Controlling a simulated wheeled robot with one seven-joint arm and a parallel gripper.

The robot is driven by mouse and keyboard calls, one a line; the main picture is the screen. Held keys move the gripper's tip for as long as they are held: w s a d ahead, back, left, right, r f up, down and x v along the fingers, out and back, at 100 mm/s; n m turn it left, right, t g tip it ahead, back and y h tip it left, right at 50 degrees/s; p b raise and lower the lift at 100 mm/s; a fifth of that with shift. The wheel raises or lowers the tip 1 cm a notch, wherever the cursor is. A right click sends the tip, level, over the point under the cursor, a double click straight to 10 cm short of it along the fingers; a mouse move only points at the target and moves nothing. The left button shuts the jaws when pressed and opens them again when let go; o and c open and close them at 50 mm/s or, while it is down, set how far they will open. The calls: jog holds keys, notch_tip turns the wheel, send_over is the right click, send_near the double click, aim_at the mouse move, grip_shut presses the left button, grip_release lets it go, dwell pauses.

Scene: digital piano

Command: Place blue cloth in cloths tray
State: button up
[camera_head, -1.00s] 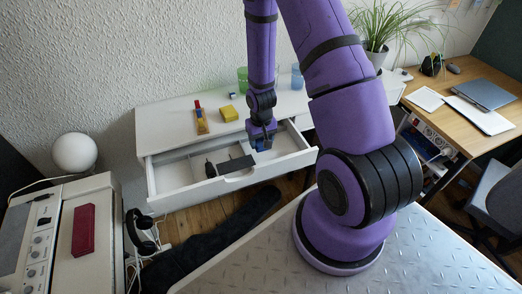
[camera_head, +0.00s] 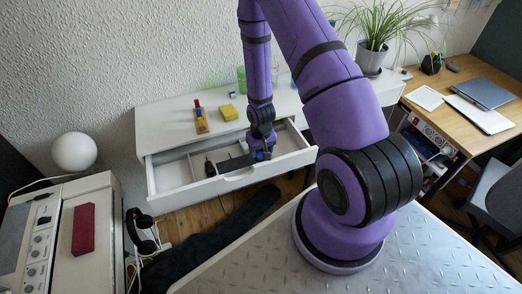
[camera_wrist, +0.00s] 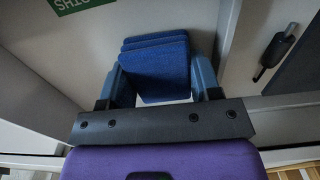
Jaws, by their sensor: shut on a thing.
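The blue cloth (camera_wrist: 157,68) looks like a folded, layered stack between my two blue fingers in the wrist view. My gripper (camera_wrist: 160,78) is shut on it; it also shows in the head view (camera_head: 261,152), pointing down into the right part of the open white drawer (camera_head: 165,181). The cloth is hardly visible in the head view behind my fingers. I cannot tell whether the cloth touches the drawer floor.
A black tool (camera_head: 210,168) and a dark flat piece (camera_head: 233,163) lie in the drawer left of my gripper. A yellow sponge (camera_head: 228,112) stands on the desktop behind. A green label (camera_wrist: 80,3) with partly cut letters shows at the wrist view's top.

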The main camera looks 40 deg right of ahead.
jog(key=o, duration=0.9)
notch_tip(320, 180, up, 12)
jog(key=shift+r, duration=0.15)
jog(key=s+a+r+n+t, duration=0.1)
jog(key=a+r, duration=0.1)
jog(key=r, duration=1.1)
jog(key=s+a+r+t, duration=0.2)
jog(key=a+r, duration=0.1)
jog(key=r, duration=0.9)
jog(key=s+a+r+n+t, duration=0.1)
jog(key=s+a+r, duration=0.1)
jog(key=s+r, duration=0.5)
jog(key=s+a+r+n+t, duration=0.1)
jog(key=s+a+r, duration=0.2)
jog(key=s+r, duration=0.5)
jog(key=shift+s, duration=0.7)
jog(key=shift+r, duration=0.1)
